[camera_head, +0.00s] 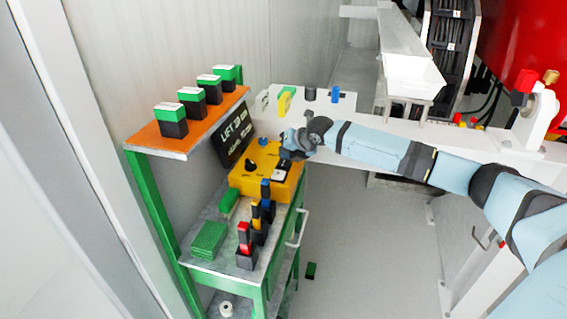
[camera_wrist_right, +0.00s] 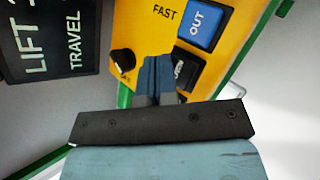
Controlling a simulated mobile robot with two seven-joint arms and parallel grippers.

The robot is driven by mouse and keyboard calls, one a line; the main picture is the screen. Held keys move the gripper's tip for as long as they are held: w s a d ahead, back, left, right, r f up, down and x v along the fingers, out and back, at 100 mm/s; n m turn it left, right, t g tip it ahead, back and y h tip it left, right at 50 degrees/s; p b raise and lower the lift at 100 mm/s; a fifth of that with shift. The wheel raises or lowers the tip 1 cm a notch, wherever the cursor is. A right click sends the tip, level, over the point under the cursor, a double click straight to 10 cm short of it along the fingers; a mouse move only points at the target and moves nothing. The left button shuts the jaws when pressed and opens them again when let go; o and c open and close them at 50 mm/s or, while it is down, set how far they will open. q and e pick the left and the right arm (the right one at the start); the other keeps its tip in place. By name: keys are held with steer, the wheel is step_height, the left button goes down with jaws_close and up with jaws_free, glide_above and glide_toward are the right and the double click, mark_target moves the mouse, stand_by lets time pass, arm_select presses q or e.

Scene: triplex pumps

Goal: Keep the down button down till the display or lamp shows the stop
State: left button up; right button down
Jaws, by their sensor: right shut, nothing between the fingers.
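The yellow control box (camera_head: 245,187) stands on the green bench. In the right wrist view its panel (camera_wrist_right: 215,68) shows a blue OUT button (camera_wrist_right: 201,22), the word FAST, a black knob (camera_wrist_right: 122,61) and a dark button (camera_wrist_right: 186,70) with a partly hidden white label. I cannot read that label for sure. My right gripper (camera_wrist_right: 157,72) is shut and empty, its fingertips over the panel between knob and dark button. Whether they touch a button I cannot tell. In the head view the right gripper (camera_head: 293,148) hangs over the box. The dark display (camera_head: 235,134) reads LIFT and a small figure. My left gripper is out of view.
An orange shelf (camera_head: 157,139) above the bench holds several green-and-black blocks. Several black stands with coloured tops (camera_head: 245,240) and green blocks (camera_head: 208,240) are on the bench in front of the box. A white trough (camera_head: 410,72) lies behind my right arm.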

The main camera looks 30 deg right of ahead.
steer(key=shift+f, duration=0.35)
